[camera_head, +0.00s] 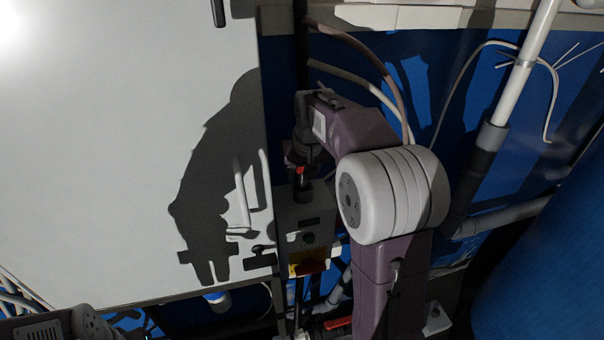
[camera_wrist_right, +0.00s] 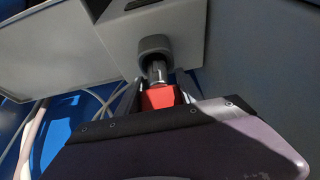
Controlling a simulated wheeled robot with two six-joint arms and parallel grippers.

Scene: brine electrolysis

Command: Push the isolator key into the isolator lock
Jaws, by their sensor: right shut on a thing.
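The isolator key has a red head (camera_wrist_right: 158,98) and a bright metal shaft. My right gripper (camera_wrist_right: 156,94) is shut on the red head, one dark finger on each side. The shaft points at the isolator lock (camera_wrist_right: 155,48), a dark round collar on a grey box. Its tip meets or enters the collar; how deep, I cannot tell. Part of the shaft shows between collar and head. In the head view the red key (camera_head: 301,172) sits just above the lock (camera_head: 302,191), with my right gripper (camera_head: 303,163) over it. My left gripper is not in view.
The grey isolator box (camera_head: 307,222) has a dark knob on its front and a yellow label (camera_head: 308,262) below. A large white panel (camera_head: 120,150) stands to its left. Pipes (camera_head: 490,135) and loose cables run at the right against a blue wall.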

